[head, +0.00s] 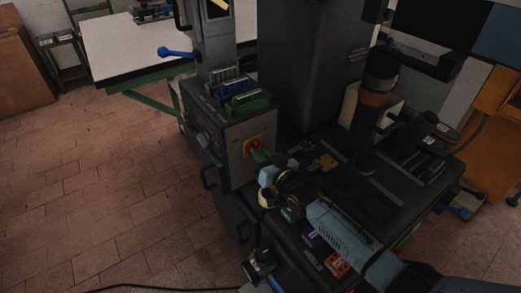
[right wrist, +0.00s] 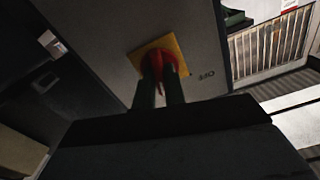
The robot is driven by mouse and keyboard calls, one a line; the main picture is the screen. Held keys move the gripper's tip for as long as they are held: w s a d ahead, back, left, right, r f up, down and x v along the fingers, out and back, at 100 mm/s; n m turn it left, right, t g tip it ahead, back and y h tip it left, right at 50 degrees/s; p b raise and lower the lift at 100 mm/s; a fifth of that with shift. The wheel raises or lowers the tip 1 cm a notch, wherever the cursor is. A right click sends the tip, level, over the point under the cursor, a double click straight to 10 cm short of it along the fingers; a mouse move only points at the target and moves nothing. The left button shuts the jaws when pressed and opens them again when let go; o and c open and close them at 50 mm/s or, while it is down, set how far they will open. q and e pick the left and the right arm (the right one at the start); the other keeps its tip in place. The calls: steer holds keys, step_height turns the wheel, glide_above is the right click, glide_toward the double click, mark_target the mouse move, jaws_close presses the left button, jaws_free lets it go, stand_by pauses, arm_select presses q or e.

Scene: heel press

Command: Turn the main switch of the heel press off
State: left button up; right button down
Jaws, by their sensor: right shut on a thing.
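The main switch (head: 253,144) is a red knob on a yellow square plate, on the grey side panel of the heel press (head: 228,143). In the right wrist view the red knob (right wrist: 168,65) sits between two dark green fingers, in front of its yellow plate (right wrist: 177,44). My right gripper (head: 260,155) reaches the switch from the lower right and is shut on the knob. The fingers hide part of the knob, so its exact turn is hard to tell. My left gripper is not in view.
A green tray of small items (head: 249,101) lies on top of the switch box. A black handle (head: 209,176) sticks out at its left. The dark machine top (head: 400,197) with several fittings lies to the right. A white table (head: 125,50) stands behind; the brick floor at left is clear.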

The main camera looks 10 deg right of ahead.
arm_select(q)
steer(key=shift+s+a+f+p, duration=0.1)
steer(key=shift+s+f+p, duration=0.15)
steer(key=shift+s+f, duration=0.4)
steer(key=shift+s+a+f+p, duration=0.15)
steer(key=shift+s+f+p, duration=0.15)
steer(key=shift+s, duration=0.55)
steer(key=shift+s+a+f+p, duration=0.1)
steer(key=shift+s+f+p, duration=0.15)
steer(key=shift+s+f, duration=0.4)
arm_select(e)
steer(key=shift+a+r+n, duration=0.1)
steer(key=shift+a+n, duration=0.05)
steer(key=shift+n, duration=5.55)
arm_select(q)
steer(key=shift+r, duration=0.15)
arm_select(e)
steer(key=c, duration=1.5)
jaws_free()
steer(key=shift+w, duration=0.15)
steer(key=shift+o, duration=0.2)
